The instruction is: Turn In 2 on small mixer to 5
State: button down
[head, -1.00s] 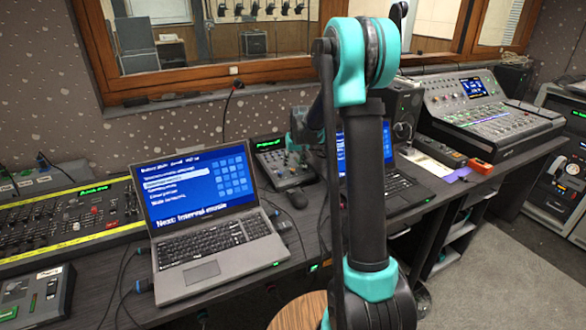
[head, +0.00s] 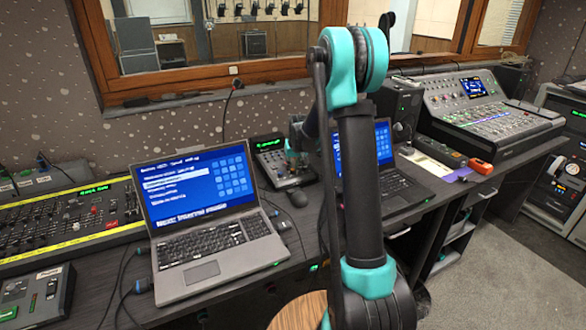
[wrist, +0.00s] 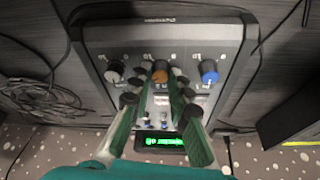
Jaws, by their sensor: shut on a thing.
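The small mixer (head: 270,158) stands at the back of the desk between the two laptops, partly hidden by my arm in the head view. In the wrist view its panel (wrist: 220,40) has a row of three larger knobs: a grey one (wrist: 115,71) at left, an orange-capped one (wrist: 160,72) in the middle and a blue one (wrist: 209,71) at right. My gripper (wrist: 160,79) is shut on the orange knob, one finger on each side. The panel lettering is too small and blurred to read. A green display (wrist: 160,143) shows between the fingers.
An open laptop (head: 205,215) stands left of the mixer, another laptop (head: 395,185) right of it. A dark mouse (head: 298,198) lies close in front of the mixer. A large console (head: 70,225) fills the left, another console (head: 490,110) the right. Cables (wrist: 35,100) lie beside the mixer.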

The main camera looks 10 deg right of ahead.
jog(key=shift+n, duration=0.4)
jog(key=n+y, duration=0.1)
jog(key=n, duration=0.3)
jog(key=shift+d+n, duration=0.1)
jog(key=shift+n, duration=0.2)
jog(key=n+g+y, duration=0.1)
jog(key=n, duration=0.3)
jog(key=shift+w+n, duration=0.1)
jog(key=shift+n, duration=0.3)
jog(key=shift+g+y, duration=0.3)
jog(key=c, duration=1.5)
grip_release()
jog(key=shift+o, duration=0.2)
jog(key=shift+r, duration=0.1)
jog(key=v, duration=1.2)
